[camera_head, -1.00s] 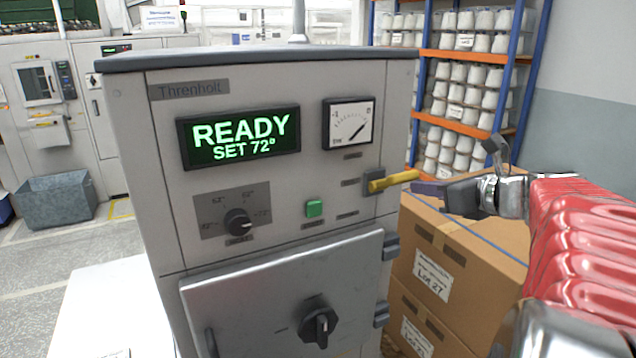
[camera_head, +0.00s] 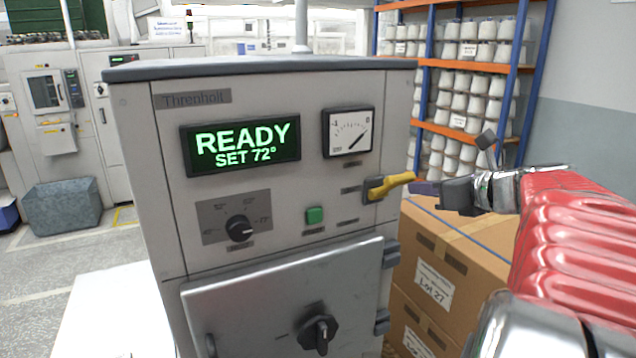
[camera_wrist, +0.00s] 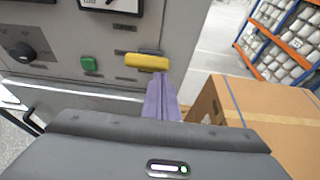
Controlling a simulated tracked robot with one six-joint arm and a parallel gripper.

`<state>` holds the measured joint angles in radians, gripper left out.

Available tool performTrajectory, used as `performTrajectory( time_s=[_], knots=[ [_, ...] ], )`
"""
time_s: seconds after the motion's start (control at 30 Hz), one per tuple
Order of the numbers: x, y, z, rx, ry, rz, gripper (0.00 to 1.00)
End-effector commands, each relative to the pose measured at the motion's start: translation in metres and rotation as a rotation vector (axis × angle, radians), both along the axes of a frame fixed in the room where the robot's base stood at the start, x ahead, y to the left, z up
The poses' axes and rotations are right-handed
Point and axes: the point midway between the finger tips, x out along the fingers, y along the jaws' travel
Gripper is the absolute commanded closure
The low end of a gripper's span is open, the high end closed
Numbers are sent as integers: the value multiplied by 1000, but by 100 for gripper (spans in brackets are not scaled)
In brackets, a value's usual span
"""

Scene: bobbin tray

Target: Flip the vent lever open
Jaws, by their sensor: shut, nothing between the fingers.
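The yellow vent lever (camera_head: 391,186) sticks out to the right from a grey mount at the right edge of the machine's front panel. Its outer end tilts slightly up. My gripper (camera_head: 420,188) is shut and empty, with its purple-grey fingertips at the lever's free end. In the wrist view the lever (camera_wrist: 147,61) lies just beyond the closed fingers (camera_wrist: 162,85). The tips look close to or touching its underside; I cannot tell which. The machine's display (camera_head: 241,142) reads READY, SET 72°.
Stacked cardboard boxes (camera_head: 450,240) stand right of the machine, below my gripper. The panel also has a green button (camera_head: 315,215), a black knob (camera_head: 240,228) and a gauge (camera_head: 349,133). A metal door (camera_head: 285,300) is below. Shelves of white bobbins (camera_head: 465,95) stand behind.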

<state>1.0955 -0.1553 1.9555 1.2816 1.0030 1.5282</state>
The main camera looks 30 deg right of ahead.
Motion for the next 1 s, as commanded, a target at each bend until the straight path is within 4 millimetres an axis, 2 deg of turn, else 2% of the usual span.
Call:
performTrajectory(
  time_s=[0.03,0.23,0.37,0.6,1.0],
  knots=[
    [5,4,15,-7,-28,10,100],
    [2,4,12,-7,-27,10,100],
    [-3,5,2,-6,-23,12,100],
    [-20,4,-27,-2,-8,8,100],
    [-72,5,-1,-2,-5,7,100]
  ],
)
